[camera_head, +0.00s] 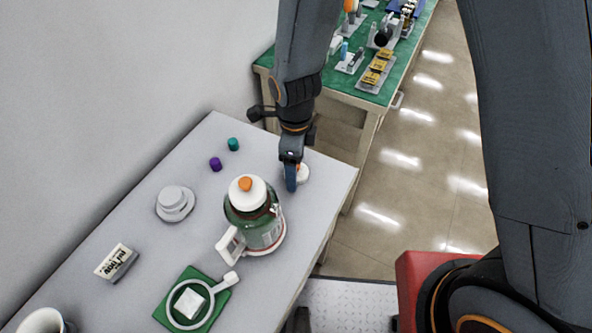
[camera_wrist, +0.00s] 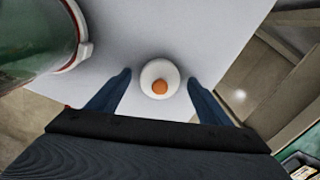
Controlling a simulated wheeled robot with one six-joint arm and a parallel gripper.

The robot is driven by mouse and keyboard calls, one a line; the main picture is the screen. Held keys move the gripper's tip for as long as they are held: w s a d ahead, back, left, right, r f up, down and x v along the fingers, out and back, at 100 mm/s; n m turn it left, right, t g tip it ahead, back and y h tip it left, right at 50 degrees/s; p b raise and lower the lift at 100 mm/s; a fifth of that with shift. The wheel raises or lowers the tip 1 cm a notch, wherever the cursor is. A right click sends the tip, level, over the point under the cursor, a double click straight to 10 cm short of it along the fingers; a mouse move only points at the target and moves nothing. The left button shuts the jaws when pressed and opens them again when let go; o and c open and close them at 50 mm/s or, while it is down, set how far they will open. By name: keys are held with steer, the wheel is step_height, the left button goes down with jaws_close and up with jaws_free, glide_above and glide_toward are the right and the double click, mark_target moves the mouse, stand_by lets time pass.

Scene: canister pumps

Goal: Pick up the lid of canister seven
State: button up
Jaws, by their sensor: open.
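A small round white lid (camera_wrist: 153,72) with an orange knob lies on the grey table near its right corner. In the head view the lid (camera_head: 304,174) is partly hidden behind my gripper (camera_head: 290,186). In the wrist view my gripper (camera_wrist: 160,100) is open, with one blue finger on each side of the lid and a gap on both sides. A green canister (camera_head: 258,228) with a white top and an orange knob stands to the left of my gripper; it also shows at the upper left of the wrist view (camera_wrist: 30,38). I cannot read a number seven on anything.
On the table (camera_head: 120,215) are a teal cap (camera_head: 233,144), a purple cap (camera_head: 215,164), a pale round piece (camera_head: 174,202), a label block (camera_head: 116,262), a green pad (camera_head: 170,312) with a white ring and a cup (camera_head: 42,322). A green bench (camera_head: 398,82) stands behind. The table edge is close to the lid.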

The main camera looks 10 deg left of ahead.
steer(key=c, duration=1.1)
steer(key=shift+r, duration=0.1)
